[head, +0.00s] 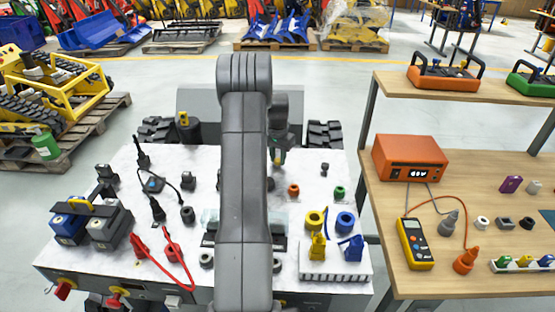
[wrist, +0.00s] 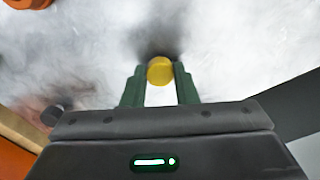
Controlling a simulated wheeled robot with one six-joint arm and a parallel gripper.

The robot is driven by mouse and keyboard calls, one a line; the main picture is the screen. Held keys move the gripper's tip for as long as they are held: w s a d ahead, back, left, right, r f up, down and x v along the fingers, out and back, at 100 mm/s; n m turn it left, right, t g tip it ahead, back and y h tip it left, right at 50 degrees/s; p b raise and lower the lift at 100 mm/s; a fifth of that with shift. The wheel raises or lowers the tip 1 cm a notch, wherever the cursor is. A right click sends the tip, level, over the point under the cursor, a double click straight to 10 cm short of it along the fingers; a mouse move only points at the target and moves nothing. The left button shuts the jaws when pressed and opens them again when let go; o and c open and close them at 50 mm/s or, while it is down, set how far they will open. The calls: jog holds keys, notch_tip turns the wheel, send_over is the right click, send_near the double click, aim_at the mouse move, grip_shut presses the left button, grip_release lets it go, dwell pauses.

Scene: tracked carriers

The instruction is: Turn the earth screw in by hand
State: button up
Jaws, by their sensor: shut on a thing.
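My gripper (head: 279,158) points down over the back part of the white worktop. In the wrist view its two green fingers (wrist: 160,85) are shut on a round yellow knob (wrist: 160,70), which looks like the head of the earth screw. A dark blurred patch lies on the white surface just beyond the knob. In the head view only a little yellow shows between the fingertips. The screw's shank and any hole under it are hidden, so I cannot tell how far in it sits.
On the white worktop (head: 330,215) an orange ring (head: 293,190) and a green part (head: 340,192) stand near my gripper. Yellow and blue rings and a white rack (head: 335,262) are at front right. Red clips (head: 175,250) lie at left. A wooden bench (head: 385,230) stands right.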

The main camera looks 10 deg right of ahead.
jog(key=m, duration=0.6)
jog(key=shift+m, duration=0.4)
jog(key=m, duration=0.6)
jog(key=shift+m, duration=0.4)
jog(key=m, duration=0.3)
jog(key=shift+m, duration=0.5)
jog(key=m, duration=0.4)
jog(key=o, duration=0.9)
jog(key=shift+m, duration=0.3)
